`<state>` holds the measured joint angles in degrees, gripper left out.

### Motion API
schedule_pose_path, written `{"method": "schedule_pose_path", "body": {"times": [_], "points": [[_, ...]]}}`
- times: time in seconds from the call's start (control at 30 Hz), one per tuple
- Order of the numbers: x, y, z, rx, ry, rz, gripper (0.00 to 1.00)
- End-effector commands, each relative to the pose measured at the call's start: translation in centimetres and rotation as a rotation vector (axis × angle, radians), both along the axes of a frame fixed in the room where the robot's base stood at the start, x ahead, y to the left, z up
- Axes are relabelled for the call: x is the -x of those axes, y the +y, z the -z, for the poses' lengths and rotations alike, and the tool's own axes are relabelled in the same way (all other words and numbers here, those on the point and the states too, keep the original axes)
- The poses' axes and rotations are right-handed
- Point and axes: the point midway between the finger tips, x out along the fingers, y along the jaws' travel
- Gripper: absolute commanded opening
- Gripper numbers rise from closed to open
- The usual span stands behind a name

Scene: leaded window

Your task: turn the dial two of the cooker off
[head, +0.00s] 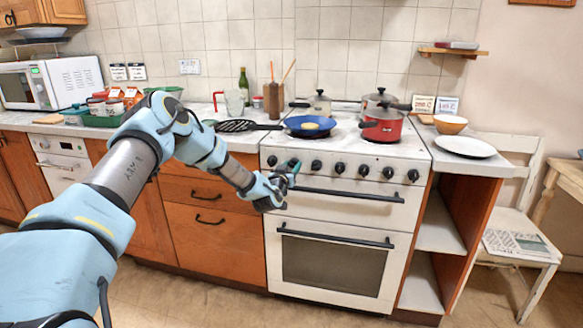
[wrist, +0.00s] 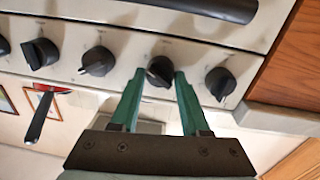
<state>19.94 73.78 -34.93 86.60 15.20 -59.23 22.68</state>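The cooker (head: 345,205) is white, with a row of several black dials along its front panel. My gripper (head: 291,172) is at the left part of that row and hides some of it. In the wrist view, which is upside down, my gripper's two green fingers (wrist: 160,75) stand open on either side of the second dial (wrist: 160,70) from the picture's right. The dial sits between the tips, with no clear grip on it. That dial is turned at a slant. The end dial (wrist: 219,82) is beside the right finger.
The oven handle (head: 350,193) runs just below the dials. A blue pan (head: 303,126) and a red pot (head: 383,130) stand on the hob. A black slotted spatula (head: 240,126) lies on the counter to the left.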

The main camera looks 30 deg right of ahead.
Motion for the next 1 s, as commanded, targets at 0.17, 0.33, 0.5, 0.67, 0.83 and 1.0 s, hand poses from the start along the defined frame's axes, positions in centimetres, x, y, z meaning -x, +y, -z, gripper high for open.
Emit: {"method": "schedule_pose_path", "body": {"times": [0.17, 0.33, 0.5, 0.67, 0.83, 1.0], "points": [[0.00, 0.01, 0.00, 0.000, 0.000, 0.000, 0.22], [0.00, 0.01, 0.00, 0.000, 0.000, 0.000, 0.03], [0.00, 0.01, 0.01, 0.000, 0.000, 0.000, 0.00], [0.01, 0.02, 0.02, 0.001, 0.001, 0.000, 0.00], [0.01, 0.02, 0.03, 0.003, 0.004, 0.000, 0.00], [0.01, 0.02, 0.05, 0.008, 0.009, 0.000, 0.00]]}}
